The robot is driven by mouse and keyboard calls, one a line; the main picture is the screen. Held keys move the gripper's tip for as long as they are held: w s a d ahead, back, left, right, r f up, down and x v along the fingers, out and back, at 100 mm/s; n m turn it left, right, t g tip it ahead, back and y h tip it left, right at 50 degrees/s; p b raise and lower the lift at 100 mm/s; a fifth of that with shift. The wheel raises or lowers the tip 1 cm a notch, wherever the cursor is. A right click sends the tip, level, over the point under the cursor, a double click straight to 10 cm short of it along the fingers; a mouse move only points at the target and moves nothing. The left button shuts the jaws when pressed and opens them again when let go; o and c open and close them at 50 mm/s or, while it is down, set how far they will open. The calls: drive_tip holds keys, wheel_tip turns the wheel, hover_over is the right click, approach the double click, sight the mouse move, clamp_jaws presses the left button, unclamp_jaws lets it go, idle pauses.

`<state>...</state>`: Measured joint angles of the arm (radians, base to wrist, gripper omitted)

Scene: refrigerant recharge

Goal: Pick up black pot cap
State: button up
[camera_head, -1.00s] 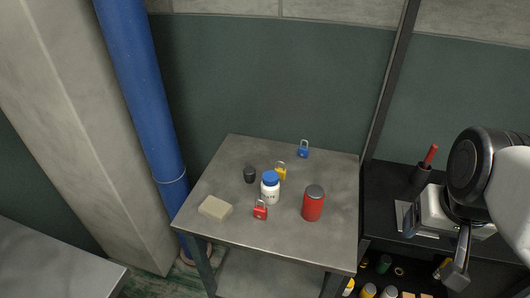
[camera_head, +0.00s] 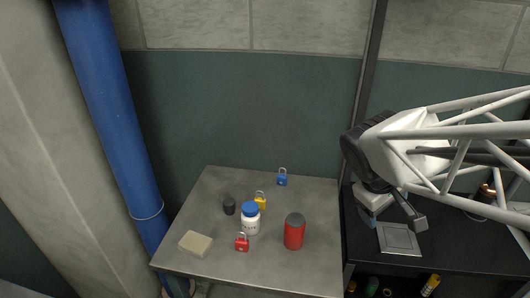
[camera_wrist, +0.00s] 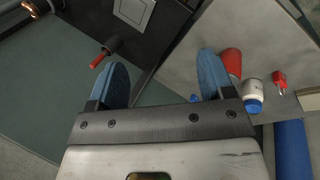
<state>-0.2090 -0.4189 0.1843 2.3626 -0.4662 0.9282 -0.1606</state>
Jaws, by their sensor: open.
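The black pot cap (camera_head: 229,206) is a small dark cylinder standing on the grey metal table, left of the white bottle with a blue lid (camera_head: 250,218). I cannot make it out in the wrist view. My gripper (camera_head: 395,220) is raised over the black bench to the right of the table, well apart from the cap. In the wrist view, the two blue fingers of my gripper (camera_wrist: 163,75) are spread wide with nothing between them.
Around the cap stand a yellow padlock (camera_head: 260,200), red padlock (camera_head: 242,243), blue padlock (camera_head: 282,178), red can (camera_head: 294,232) and beige block (camera_head: 195,244). A blue pipe (camera_head: 112,110) rises left of the table. The table's back left is clear.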

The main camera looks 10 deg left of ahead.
drive_tip(key=w+a+f+n+t+h, duration=0.2)
drive_tip(key=w+a+f+n+h, duration=0.15)
drive_tip(key=w+a+n, duration=0.6)
drive_tip(key=n+t+y, duration=0.3)
drive_tip(key=n+t, duration=0.4)
drive_tip(key=n, duration=0.7)
hover_over(225, 206)
drive_tip(key=w+d, duration=0.3)
wheel_tip(225, 206, down, 15)
drive_tip(key=shift+n+t, duration=0.3)
drive_tip(key=shift+n, duration=0.25)
drive_tip(key=s+a+f, duration=0.2)
drive_tip(key=a, duration=0.1)
drive_tip(key=shift+s+a+f, duration=0.2)
drive_tip(key=shift+s+f, duration=0.05)
drive_tip(key=shift+s, duration=0.15)
drive_tip(key=shift+t, duration=0.3)
drive_tip(key=s, duration=0.1)
drive_tip(key=s+f, duration=0.1)
drive_tip(key=s+a, duration=0.1)
drive_tip(key=s, duration=0.1)
drive_tip(key=shift+a+f, duration=0.1)
drive_tip(key=shift+f, duration=0.2)
drive_tip(key=shift+s+a+f, duration=0.1)
drive_tip(key=shift+s, duration=0.35)
drive_tip(key=shift+x, duration=1.35)
